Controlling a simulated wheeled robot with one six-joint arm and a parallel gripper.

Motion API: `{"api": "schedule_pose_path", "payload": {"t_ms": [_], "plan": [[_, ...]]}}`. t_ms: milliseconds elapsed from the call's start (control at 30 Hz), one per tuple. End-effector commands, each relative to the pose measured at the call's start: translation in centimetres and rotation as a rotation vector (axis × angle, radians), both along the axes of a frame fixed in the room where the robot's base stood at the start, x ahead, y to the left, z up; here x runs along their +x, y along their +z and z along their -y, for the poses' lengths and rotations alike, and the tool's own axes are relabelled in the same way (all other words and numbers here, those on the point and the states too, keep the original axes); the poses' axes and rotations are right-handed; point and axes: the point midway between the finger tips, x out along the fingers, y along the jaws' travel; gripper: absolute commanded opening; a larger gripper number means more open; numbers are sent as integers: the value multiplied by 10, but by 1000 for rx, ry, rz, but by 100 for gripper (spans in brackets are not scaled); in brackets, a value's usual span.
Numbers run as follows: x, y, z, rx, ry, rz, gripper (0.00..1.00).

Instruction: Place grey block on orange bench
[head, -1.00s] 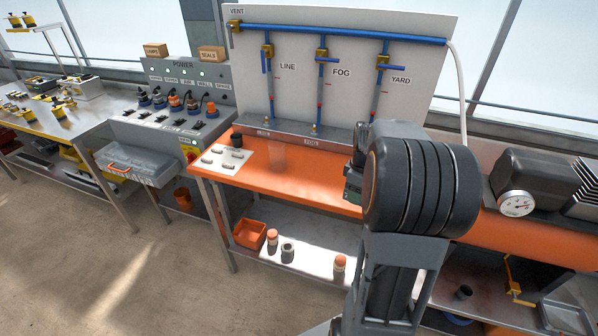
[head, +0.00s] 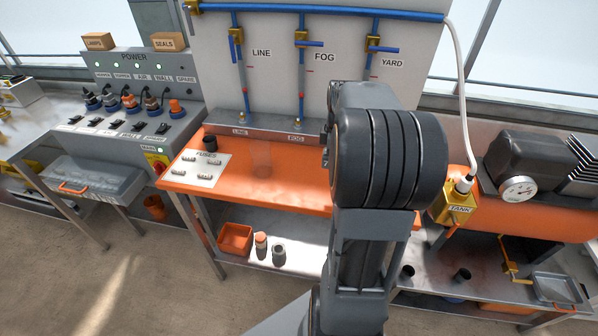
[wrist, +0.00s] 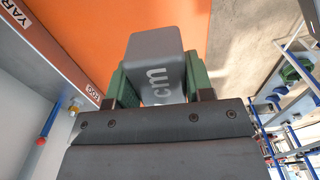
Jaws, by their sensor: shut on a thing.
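The grey block (wrist: 155,55), with pale "cm" lettering, sits between the green fingers of my gripper (wrist: 158,78) in the wrist view. The gripper is shut on it. The orange bench (head: 240,182) stands in the middle of the head view, with a bare stretch of top. In the wrist view its orange top (wrist: 100,28) lies behind and beside the block; I cannot tell whether they touch. In the head view my arm hides the gripper, the block and part of the bench.
A white fuse card (head: 198,168) and a dark cup (head: 210,143) occupy the bench's left end. The pipe board (head: 280,60) rises behind. A yellow TANK box (head: 455,208) stands right of my arm. An orange bin (head: 235,239) is on the lower shelf.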

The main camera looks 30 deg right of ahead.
Motion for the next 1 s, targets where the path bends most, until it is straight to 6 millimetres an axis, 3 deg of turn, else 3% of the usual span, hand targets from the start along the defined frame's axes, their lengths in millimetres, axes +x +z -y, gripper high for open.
{"api": "schedule_pose_path", "payload": {"t_ms": [167, 400, 667, 1000], "plan": [[36, -20, -24, 1, -3, -2, 15], [58, -57, -40, 1, -7, -2, 15], [68, -70, -47, 0, -6, 0, 15], [73, -106, -51, 0, -7, 0, 15]]}}
